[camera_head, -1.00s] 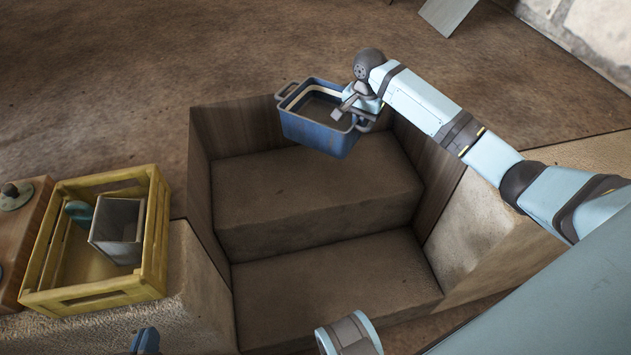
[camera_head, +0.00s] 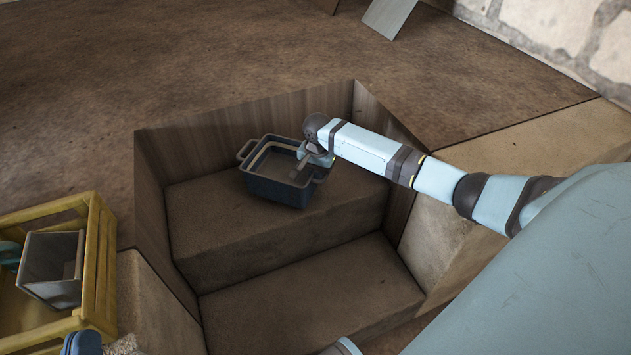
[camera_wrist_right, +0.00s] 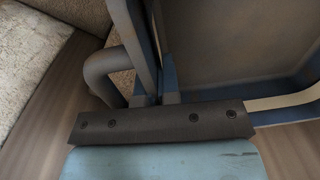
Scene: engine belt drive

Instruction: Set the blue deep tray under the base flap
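The blue deep tray (camera_head: 275,188) is in the sunken stepped pit, on or just above the upper step (camera_head: 190,215); I cannot tell whether it touches. It is roughly level, with a handle at its left end. My right gripper (camera_head: 312,160) is shut on the tray's right end. In the right wrist view the fingers (camera_wrist_right: 160,97) pinch the wall of the tray (camera_wrist_right: 240,50), beside a looped handle. A blue piece, apparently of my left gripper (camera_head: 82,343), shows at the bottom left edge; its fingers are not clear. I cannot surely identify the base flap.
The pit has wooden walls (camera_head: 230,135) and a lower step (camera_head: 310,295). A yellow crate (camera_head: 98,270) with a grey bin (camera_head: 52,265) stands left of the pit. A grey panel (camera_head: 393,15) lies tilted at the top. The brown floor behind the pit is mostly clear.

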